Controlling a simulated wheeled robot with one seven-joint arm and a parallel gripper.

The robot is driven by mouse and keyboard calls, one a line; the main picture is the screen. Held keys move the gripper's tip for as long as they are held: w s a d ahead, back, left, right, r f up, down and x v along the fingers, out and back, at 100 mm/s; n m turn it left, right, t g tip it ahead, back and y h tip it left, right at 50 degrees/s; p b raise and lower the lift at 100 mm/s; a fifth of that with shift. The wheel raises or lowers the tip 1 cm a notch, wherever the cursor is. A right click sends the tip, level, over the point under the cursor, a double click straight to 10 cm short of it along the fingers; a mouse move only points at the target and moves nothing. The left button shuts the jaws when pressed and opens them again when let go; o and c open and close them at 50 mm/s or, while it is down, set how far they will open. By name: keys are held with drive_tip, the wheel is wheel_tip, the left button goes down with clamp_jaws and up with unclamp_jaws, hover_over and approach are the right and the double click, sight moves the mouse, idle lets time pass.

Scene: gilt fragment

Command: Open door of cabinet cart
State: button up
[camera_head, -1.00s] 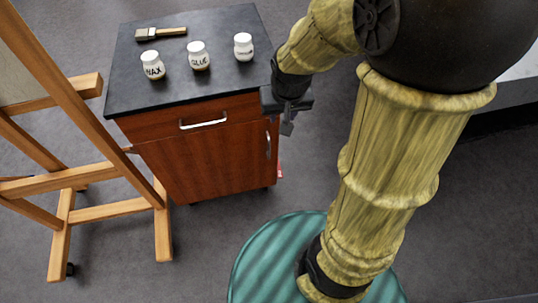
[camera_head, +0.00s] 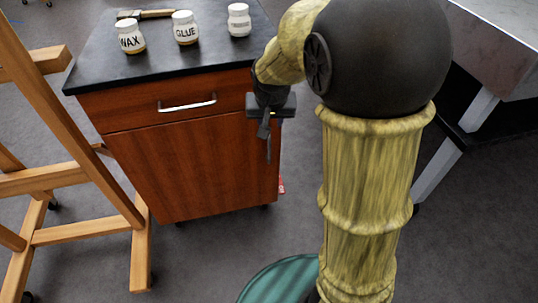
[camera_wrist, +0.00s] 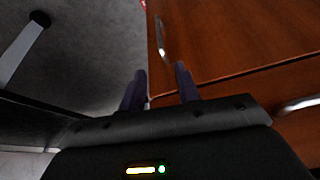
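The cabinet cart has a black top (camera_head: 160,62) and a reddish-brown front. Its door (camera_head: 200,170) looks shut below a drawer (camera_head: 130,108) with a silver handle (camera_head: 188,105). The door's upright silver handle (camera_wrist: 162,38) shows near the door's free side edge in the wrist view. My gripper (camera_wrist: 160,70) is open and empty, its two dark fingers apart and pointing toward the door edge, short of the handle. In the head view my gripper (camera_head: 266,135) is at the cart's upper right front corner and mostly covers the door handle.
Jars (camera_head: 186,28) and a brush (camera_head: 146,13) are on the cart top. A wooden easel (camera_head: 75,110) stands close at the left. A light table (camera_head: 505,45) is at the right. A teal round thing (camera_head: 280,280) is low in front. Grey floor lies before the cart.

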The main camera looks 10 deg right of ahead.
sight(269, 144)
drive_tip(key=shift+f, duration=0.15)
drive_tip(key=b+x, duration=0.7)
drive_tip(key=x, duration=1)
drive_tip(key=shift+w+d+f, duration=0.1)
drive_tip(key=shift+c, duration=0.4)
clamp_jaws()
